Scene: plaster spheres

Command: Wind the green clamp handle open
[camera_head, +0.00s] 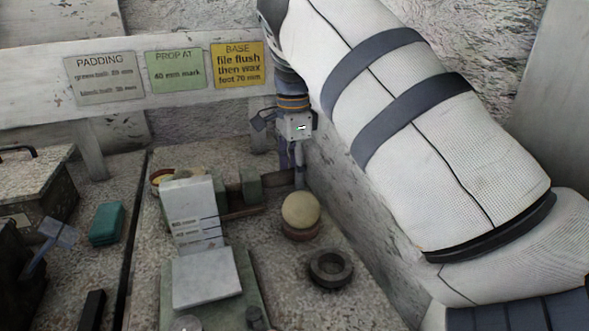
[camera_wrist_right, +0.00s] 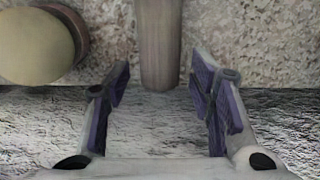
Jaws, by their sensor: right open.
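The clamp (camera_head: 251,188) has greenish jaw blocks and brown bars and stands behind the pale propped block. Its handle seems to be the grey-brown rod (camera_wrist_right: 158,45), which comes in from the top of the right wrist view. My right gripper (camera_head: 292,160) hangs down at the clamp's right end. In the wrist view its purple-padded fingers (camera_wrist_right: 162,90) are spread, one on each side of the rod's end, with a gap on both sides. What seems to be a blue-grey finger of my left gripper (camera_head: 58,234) shows at the left; its opening is unclear.
A cream ball (camera_head: 300,210) on a brown ring stands just in front of the right gripper. A dark ring (camera_head: 330,268) lies nearer. A teal block (camera_head: 106,224) and a stone-topped box (camera_head: 35,180) are at the left. The wall is close on the right.

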